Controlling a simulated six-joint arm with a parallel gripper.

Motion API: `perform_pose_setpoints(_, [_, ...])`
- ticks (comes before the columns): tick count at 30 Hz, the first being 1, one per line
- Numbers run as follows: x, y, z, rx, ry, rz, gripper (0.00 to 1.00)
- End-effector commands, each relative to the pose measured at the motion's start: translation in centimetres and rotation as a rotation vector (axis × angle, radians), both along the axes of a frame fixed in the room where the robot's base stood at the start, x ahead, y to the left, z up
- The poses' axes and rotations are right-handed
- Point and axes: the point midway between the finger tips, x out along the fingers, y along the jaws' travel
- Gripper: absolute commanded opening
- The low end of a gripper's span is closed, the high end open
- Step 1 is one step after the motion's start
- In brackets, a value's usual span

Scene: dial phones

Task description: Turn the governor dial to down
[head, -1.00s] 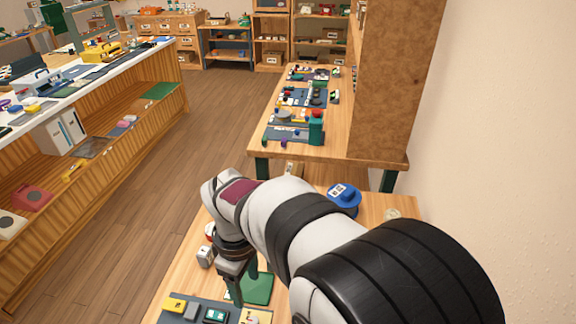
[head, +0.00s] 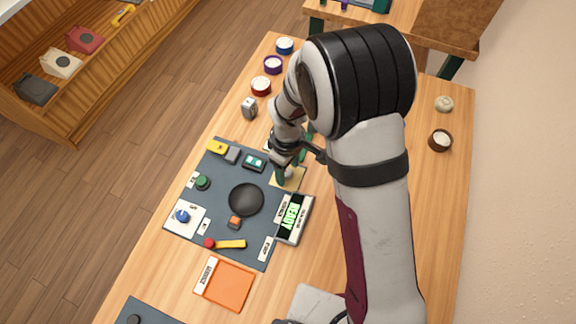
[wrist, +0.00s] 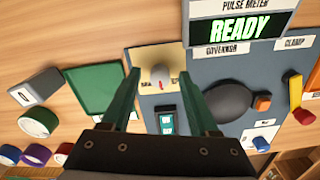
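A pale round knob with a small red mark (wrist: 160,75) sits on a tan plate (wrist: 150,55) on the dark panel. A GOVERNOR label (wrist: 222,49) lies right of this plate, between the PULSE METER reading READY (wrist: 240,28) and a black disc (wrist: 228,100). I cannot tell for certain which part the label names. My gripper (wrist: 159,84) is open, its green fingers spread on either side of the pale knob; contact is not clear. In the head view my gripper (head: 289,176) is over the tan plate, and my arm hides part of that area.
The panel (head: 218,228) also carries a yellow lever with red knob (head: 228,244), an orange button (head: 235,222) and a blue knob (head: 182,216). An orange tray (head: 226,284) lies in front. Round containers (head: 261,86) stand behind.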

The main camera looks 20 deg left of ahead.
Motion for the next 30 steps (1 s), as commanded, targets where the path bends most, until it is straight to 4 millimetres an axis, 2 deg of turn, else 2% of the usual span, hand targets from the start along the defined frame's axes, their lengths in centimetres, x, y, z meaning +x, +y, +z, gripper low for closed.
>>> perform_pose_setpoints(1, [0.0, 0.0, 0.02, 0.0, 0.0, 0.0, 0.51])
perform_pose_setpoints(9, [0.01, 0.0, 0.04, 0.0, 0.0, 0.0, 0.02])
perform_pose_setpoints(10, [0.01, 0.0, 0.04, 0.0, 0.0, 0.0, 0.0])
perform_pose_setpoints(22, [0.01, 0.0, 0.07, 0.0, 0.0, -0.041, 0.0])
perform_pose_setpoints(30, [-0.03, 0.0, 0.07, 0.0, 0.0, -0.218, 0.0])
